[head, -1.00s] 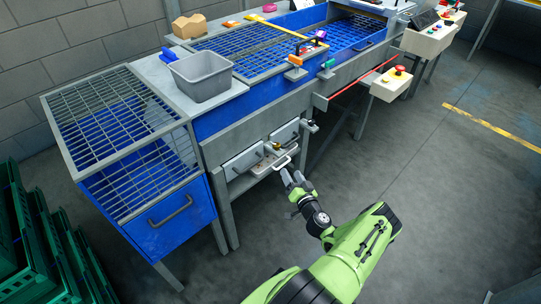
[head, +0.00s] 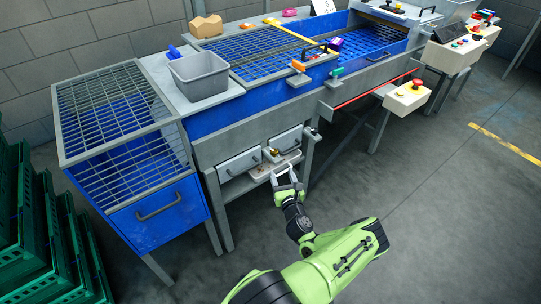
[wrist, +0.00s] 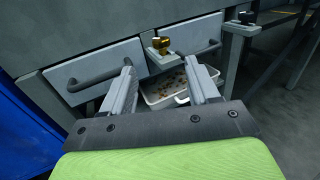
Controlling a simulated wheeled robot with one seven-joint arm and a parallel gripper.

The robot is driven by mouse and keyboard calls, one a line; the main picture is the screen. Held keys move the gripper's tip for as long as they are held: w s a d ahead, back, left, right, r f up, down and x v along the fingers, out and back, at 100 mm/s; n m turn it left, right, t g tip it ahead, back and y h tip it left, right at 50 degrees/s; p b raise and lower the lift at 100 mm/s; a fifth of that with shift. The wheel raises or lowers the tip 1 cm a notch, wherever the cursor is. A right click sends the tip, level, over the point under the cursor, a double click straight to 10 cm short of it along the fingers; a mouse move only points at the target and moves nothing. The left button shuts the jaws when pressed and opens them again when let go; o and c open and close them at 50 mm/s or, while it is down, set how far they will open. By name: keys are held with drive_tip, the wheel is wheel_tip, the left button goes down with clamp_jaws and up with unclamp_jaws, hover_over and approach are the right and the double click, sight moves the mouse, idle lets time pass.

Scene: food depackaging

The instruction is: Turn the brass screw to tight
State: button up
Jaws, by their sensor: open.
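The brass screw (wrist: 161,44) stands on a small grey bracket between two grey drawer fronts in the wrist view. In the head view it is a tiny gold spot (head: 275,152) on the machine's lower front. My gripper (wrist: 158,66) is open, its two grey fingers spread and pointing at the bracket. The screw shows beyond the fingertips, and nothing is between the fingers. In the head view my gripper (head: 283,178) is in front of the white tray's handle, below the screw. I cannot tell whether a finger touches the tray.
A white tray (wrist: 152,96) with small brown bits sits under the bracket. The left drawer handle (wrist: 92,80) and right drawer handle (wrist: 208,47) stick out on both sides. A black knob (wrist: 245,17) is on a post at right. Open floor lies to the right.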

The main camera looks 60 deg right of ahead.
sight(275, 154)
drive_tip(key=b+x, duration=0.3)
drive_tip(key=x, duration=0.9)
drive_tip(key=shift+s+f, duration=0.1)
drive_tip(key=c, duration=1)
drive_tip(key=shift+c, duration=0.2)
